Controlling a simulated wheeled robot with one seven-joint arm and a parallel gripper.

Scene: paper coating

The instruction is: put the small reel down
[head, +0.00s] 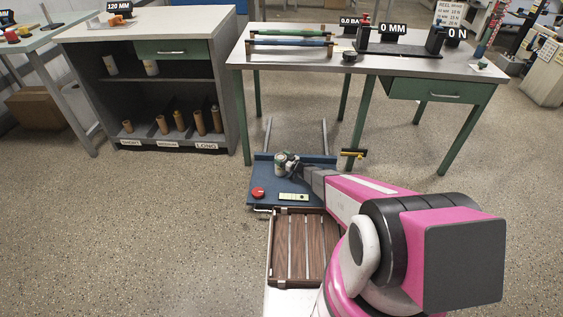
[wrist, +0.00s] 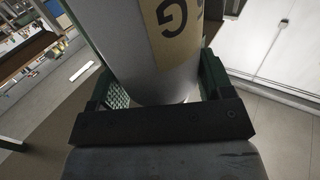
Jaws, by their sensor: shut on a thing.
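My gripper (wrist: 155,88) is shut on the small reel (wrist: 135,55), a pale grey-white cylinder with a tan label bearing a dark "G". The reel stands between the two green-sided jaws in the wrist view, and its upper part runs out of the picture. In the head view my gripper (head: 283,163) is small and sits over the far part of a blue cart top (head: 268,203). I cannot tell from there whether the reel touches the cart.
A slatted wooden rack (head: 283,248) is nearer me. Beyond stand a green-legged workbench (head: 300,70) and a grey shelf unit (head: 222,75) with brown tubes. Floor to the left is clear.

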